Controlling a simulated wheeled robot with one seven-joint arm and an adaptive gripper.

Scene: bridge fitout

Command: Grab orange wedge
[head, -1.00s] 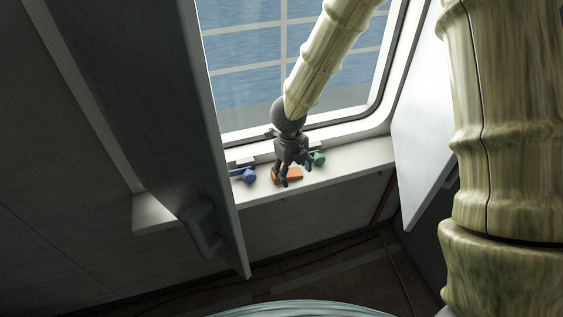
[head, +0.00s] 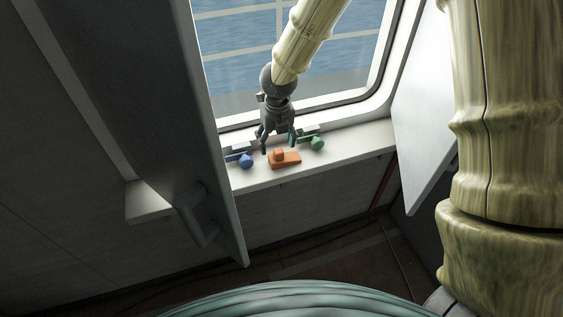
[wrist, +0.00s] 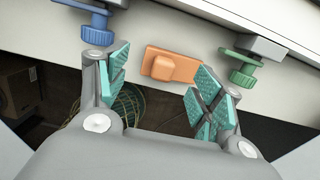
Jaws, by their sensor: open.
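The orange wedge (head: 284,159) lies on the white window sill in the head view, a flat piece with a raised block on it. It also shows in the wrist view (wrist: 171,65), beyond and between the fingertips. I see no contact with the wedge.
A blue knobbed clamp (head: 244,160) sits left of the wedge and a green one (head: 316,143) right of it, both close by. The sill (head: 360,146) is narrow, with the window behind. A dark panel (head: 190,110) stands at left and a pale panel (head: 422,110) at right.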

